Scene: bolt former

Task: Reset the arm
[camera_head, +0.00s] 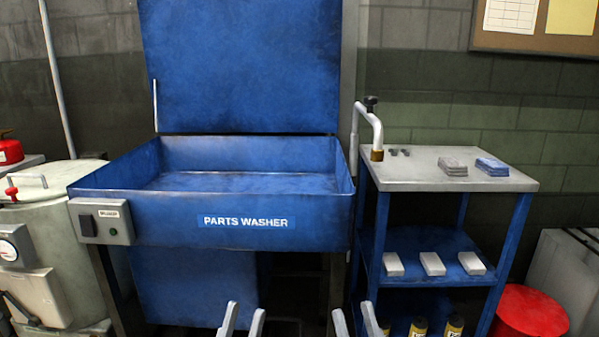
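My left gripper (242,318) shows at the bottom edge of the head view, its two grey fingers apart with nothing between them. My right gripper (355,320) is to the right of it at the same edge, its fingers also apart and empty. Both stand low in front of the blue parts washer (160,218), touching nothing that I can see. The arms behind the fingers are out of the picture.
A blue cart (440,184) right of the washer holds folded cloths (491,167) on top, white blocks (432,264) on the middle shelf and bottles (454,327) below. A red bin (530,314) stands at right. A white tank (45,235) stands at left.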

